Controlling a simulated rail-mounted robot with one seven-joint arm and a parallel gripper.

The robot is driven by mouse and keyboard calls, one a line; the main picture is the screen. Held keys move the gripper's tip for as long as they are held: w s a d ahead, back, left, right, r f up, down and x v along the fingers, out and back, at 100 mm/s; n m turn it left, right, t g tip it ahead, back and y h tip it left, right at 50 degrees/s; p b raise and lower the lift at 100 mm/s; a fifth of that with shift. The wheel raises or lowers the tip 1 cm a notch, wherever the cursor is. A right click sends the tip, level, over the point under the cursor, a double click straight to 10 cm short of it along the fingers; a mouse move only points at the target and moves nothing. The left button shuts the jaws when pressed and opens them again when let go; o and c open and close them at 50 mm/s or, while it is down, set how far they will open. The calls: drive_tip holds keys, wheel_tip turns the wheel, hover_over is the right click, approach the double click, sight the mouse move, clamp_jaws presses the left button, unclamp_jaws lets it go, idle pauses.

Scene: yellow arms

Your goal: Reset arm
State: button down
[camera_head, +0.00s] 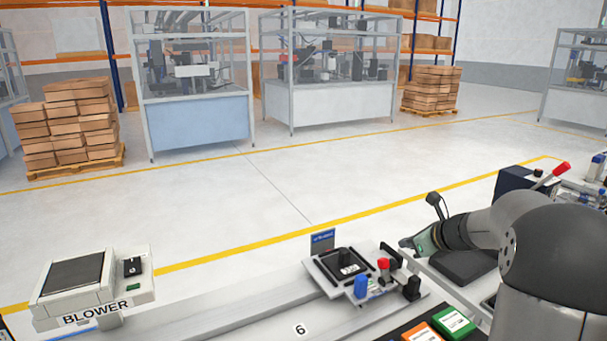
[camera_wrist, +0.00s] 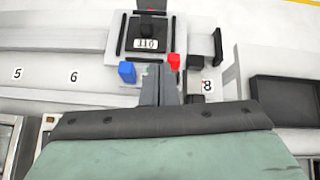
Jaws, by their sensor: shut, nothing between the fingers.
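My gripper (camera_wrist: 168,86) is at the middle of the wrist view, its two grey fingers together with nothing between them. It points toward a fixture station (camera_wrist: 199,40) on the rail that carries a black block marked 110 (camera_wrist: 148,44). A blue knob (camera_wrist: 127,72) and a red knob (camera_wrist: 174,61) sit at the fixture's near side. In the head view my arm reaches in from the right, beside the same fixture (camera_head: 325,274). The fingertips are hard to make out there.
A blower unit (camera_head: 74,275) stands at the left end of the rail. A black tray (camera_head: 463,266) lies right of the fixture, under my arm. Orange (camera_head: 423,332) and green (camera_head: 454,320) boxes are at the front. The rail near number 6 (camera_head: 299,329) is clear.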

drive_tip(key=s+a+f+n+g, duration=0.2)
drive_tip(key=s+a+n+g, duration=0.4)
drive_tip(key=s+a+n, duration=1.1)
drive_tip(key=s+f+n+g+h, duration=0.1)
drive_tip(key=s+f+n+h, duration=0.1)
drive_tip(key=s+n, duration=0.4)
drive_tip(key=s+a+f+n+g+h, duration=0.1)
drive_tip(key=s+n, duration=0.5)
drive_tip(key=s, duration=0.6)
drive_tip(key=shift+f+n+g+h, duration=0.3)
drive_tip(key=shift+f+h, duration=0.05)
drive_tip(key=shift+h, duration=0.35)
drive_tip(key=shift+s, duration=0.1)
